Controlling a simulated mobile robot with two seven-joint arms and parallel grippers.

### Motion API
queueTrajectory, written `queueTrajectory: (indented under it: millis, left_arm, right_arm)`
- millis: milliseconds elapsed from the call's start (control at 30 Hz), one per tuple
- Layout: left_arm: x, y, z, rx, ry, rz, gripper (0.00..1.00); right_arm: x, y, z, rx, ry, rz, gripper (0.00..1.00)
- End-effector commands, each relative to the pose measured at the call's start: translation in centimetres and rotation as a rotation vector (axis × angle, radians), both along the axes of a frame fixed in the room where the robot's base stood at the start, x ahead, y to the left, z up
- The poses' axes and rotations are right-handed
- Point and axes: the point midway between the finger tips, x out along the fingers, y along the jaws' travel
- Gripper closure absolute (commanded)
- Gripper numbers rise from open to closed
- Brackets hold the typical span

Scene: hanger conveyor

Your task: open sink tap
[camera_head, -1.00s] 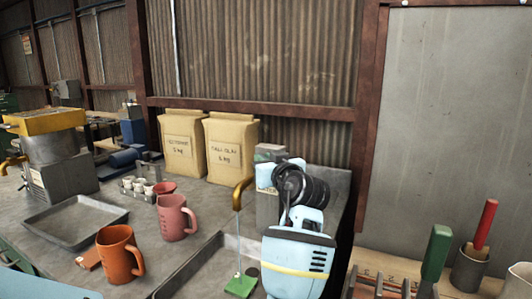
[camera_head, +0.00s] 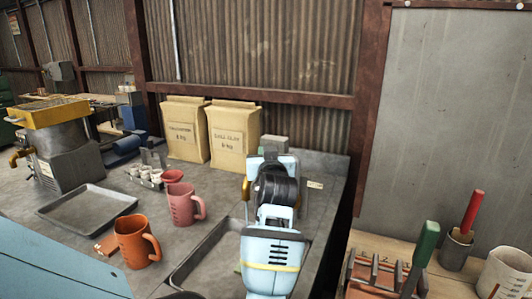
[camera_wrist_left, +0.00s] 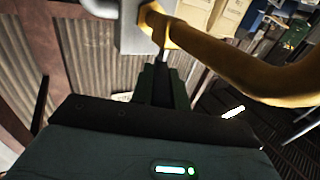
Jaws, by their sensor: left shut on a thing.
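The sink tap is a brass spout (camera_wrist_left: 240,65) that curves across the upper right of the left wrist view, with a collar at its left end. My left gripper (camera_wrist_left: 158,72) has its dark fingers close together just below that collar. They are shut on a thin pale part, which looks like the tap handle. In the head view my light blue arm covers the spout and my fingertips. The sink basin (camera_head: 193,262) lies left of this arm, partly hidden. I cannot see whether water runs now. My right gripper is not in view.
An orange mug (camera_head: 131,245) and a pink mug (camera_head: 184,208) stand left of the sink, near a metal tray (camera_head: 88,208). Two paper bags (camera_head: 232,135) stand behind. Tool holders (camera_head: 385,275) fill the bench at right.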

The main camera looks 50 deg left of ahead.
Motion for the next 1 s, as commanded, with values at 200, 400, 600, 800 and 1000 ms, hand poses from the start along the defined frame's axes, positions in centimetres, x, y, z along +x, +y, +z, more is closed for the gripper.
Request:
queueTrajectory:
  millis: [200, 400, 600, 800, 1000]
  left_arm:
    - [0.0, 0.0, 0.2, 0.004, -0.005, 0.001, 0.76]
    - [0.0, 0.0, 0.1, 0.002, -0.003, 0.001, 0.62]
    - [0.0, -0.1, 0.0, 0.002, -0.001, 0.001, 0.62]
    - [-1.1, -1.7, -0.1, 0.000, -0.001, 0.000, 0.62]
    - [-3.0, -4.3, -0.1, 0.000, -0.002, 0.000, 0.62]
  right_arm:
    - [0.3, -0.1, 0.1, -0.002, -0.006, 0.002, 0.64]
    - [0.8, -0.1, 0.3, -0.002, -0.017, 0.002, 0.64]
    - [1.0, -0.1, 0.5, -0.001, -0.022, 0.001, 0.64]
    - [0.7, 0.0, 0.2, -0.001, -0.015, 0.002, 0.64]
    - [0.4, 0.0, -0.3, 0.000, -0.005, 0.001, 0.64]
